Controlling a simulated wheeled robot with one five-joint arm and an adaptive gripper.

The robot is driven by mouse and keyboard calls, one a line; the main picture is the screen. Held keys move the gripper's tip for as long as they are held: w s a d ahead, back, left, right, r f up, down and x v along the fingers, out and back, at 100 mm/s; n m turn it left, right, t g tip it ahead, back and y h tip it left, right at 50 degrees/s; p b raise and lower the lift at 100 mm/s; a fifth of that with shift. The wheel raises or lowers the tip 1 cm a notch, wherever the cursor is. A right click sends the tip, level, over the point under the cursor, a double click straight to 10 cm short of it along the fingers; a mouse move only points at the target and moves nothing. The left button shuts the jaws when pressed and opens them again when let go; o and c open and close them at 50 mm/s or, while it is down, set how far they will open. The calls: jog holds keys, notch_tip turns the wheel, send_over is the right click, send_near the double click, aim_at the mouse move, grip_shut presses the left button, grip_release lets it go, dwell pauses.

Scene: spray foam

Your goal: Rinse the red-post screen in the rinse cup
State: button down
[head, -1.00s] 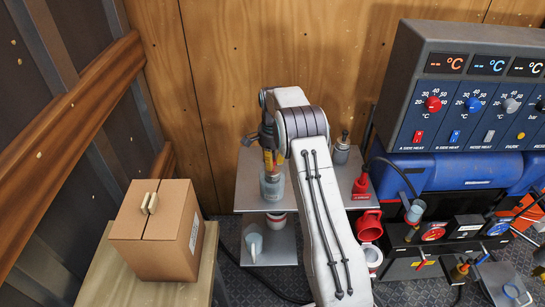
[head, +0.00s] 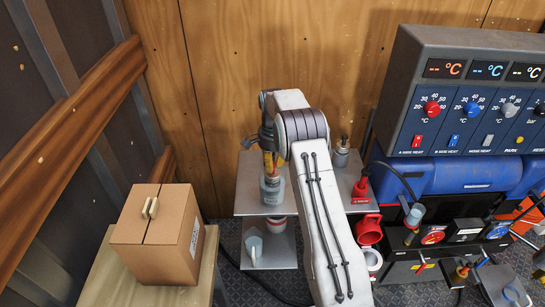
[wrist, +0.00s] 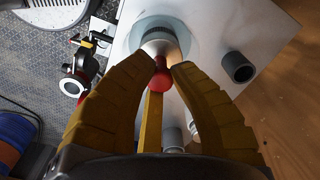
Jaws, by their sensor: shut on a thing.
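The screen's pale metal body (wrist: 158,44) extends beyond the fingertips. In the wrist view it lies within the round outline of the translucent rinse cup (wrist: 186,47); how deep it sits is hard to tell. In the head view the rinse cup (head: 272,191) stands on the upper metal shelf, with my gripper (head: 270,170) pointing down right over it. The screen and post are mostly hidden there by the fingers and cup.
A grey cylinder (wrist: 238,67) stands beside the cup in the wrist view. In the head view, a metal bottle (head: 341,153) and a red fitting (head: 361,188) stand on the shelf's right side. A cardboard box (head: 155,240) is at left.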

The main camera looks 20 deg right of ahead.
jog(key=shift+r, duration=0.55)
jog(key=shift+r+p, duration=2.1)
jog(key=shift+r, duration=2.65)
